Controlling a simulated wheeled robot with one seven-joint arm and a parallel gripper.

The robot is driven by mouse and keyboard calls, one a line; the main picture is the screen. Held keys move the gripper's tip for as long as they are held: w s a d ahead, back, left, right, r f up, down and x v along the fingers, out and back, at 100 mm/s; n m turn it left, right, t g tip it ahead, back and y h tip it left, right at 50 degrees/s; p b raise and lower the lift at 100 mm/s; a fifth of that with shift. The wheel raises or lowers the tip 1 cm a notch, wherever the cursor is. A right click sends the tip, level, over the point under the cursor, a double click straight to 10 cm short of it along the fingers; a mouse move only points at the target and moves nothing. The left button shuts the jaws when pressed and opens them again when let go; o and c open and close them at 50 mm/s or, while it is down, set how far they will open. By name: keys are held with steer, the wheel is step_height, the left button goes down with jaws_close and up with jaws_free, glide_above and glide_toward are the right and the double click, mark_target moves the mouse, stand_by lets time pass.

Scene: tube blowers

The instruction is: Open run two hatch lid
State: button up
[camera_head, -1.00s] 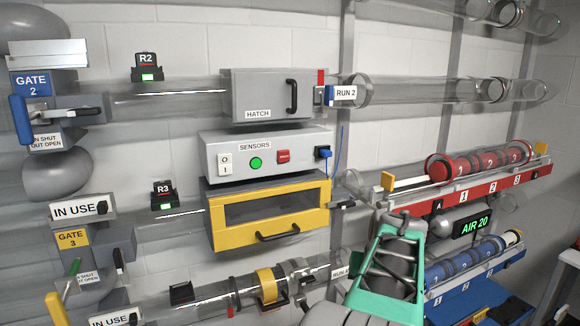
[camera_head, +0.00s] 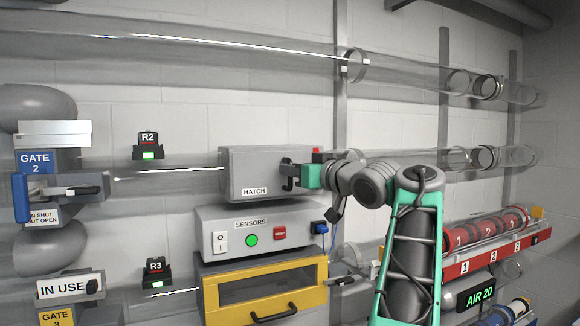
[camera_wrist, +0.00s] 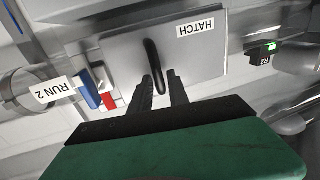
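The run two hatch is a grey box with a lid (camera_head: 240,172) labelled HATCH; the lid lies flat in its frame and looks shut. It also shows upside down in the wrist view (camera_wrist: 205,60). Its black bar handle (camera_wrist: 151,62) stands near the lid's edge. My gripper (camera_head: 291,174) is at the handle. In the wrist view its two dark fingers (camera_wrist: 160,80) are apart, with one end of the handle between their tips. I cannot tell whether they touch it.
A red block (camera_wrist: 109,101) and a blue block (camera_wrist: 89,90) sit beside the lid, near the RUN 2 tag (camera_wrist: 52,90). The sensors box (camera_head: 208,235) and a yellow-framed door (camera_head: 210,293) are below. Clear tubes (camera_head: 420,75) run along the wall.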

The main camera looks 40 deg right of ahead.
steer(key=shift+w, duration=0.75)
steer(key=shift+c, duration=0.3)
jaws_close()
stand_by(0.5)
